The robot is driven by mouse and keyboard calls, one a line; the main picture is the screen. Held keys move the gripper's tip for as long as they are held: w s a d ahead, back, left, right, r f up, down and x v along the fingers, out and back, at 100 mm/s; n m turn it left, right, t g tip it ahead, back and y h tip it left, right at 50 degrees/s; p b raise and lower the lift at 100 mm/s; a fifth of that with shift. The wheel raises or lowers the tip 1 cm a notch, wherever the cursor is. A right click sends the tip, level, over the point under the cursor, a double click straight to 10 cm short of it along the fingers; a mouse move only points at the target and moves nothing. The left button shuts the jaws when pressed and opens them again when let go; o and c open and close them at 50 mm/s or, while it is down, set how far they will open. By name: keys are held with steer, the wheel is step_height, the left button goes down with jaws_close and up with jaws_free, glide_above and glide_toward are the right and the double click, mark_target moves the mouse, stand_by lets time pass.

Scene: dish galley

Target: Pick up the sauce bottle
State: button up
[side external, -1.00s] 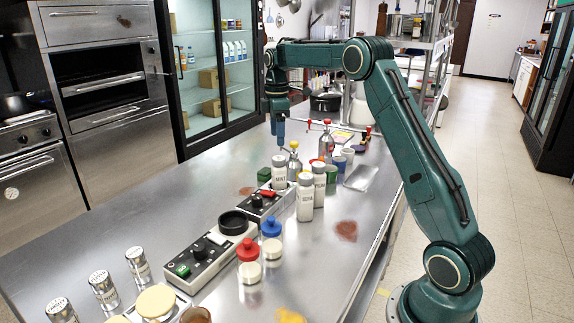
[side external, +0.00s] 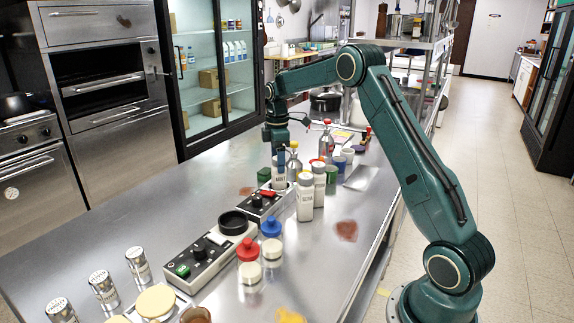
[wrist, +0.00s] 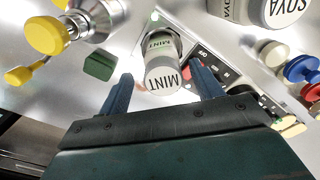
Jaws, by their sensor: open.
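The white-capped sauce bottle marked MINT (side external: 279,176) stands on the steel counter beside a black-and-white control box. In the wrist view the MINT bottle (wrist: 163,75) shows with its labelled cap between my two blue fingers. My gripper (side external: 282,158) is open and low over this bottle, pointing down. In the wrist view my gripper (wrist: 160,80) has a finger on each side of the bottle, with a gap visible. Another white bottle marked SOYA (wrist: 262,8) stands close by. Two similar white bottles, a nearer one (side external: 305,203) and a farther one (side external: 319,185), stand just right.
A metal dispenser with a yellow top (wrist: 88,18) stands close to the MINT bottle, beside a small green block (wrist: 99,66). The control box (side external: 262,204) lies in front.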

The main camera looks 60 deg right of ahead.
steer(key=shift+s+a+f, duration=0.1)
steer(key=shift+s+f, duration=0.05)
steer(key=shift+f, duration=1.2)
steer(key=shift+s+f, duration=0.1)
steer(key=shift+f, duration=1.2)
steer(key=shift+r, duration=0.1)
steer(key=c, duration=1.3)
steer(key=shift+r, duration=0.1)
step_height(320, 180, up, 20)
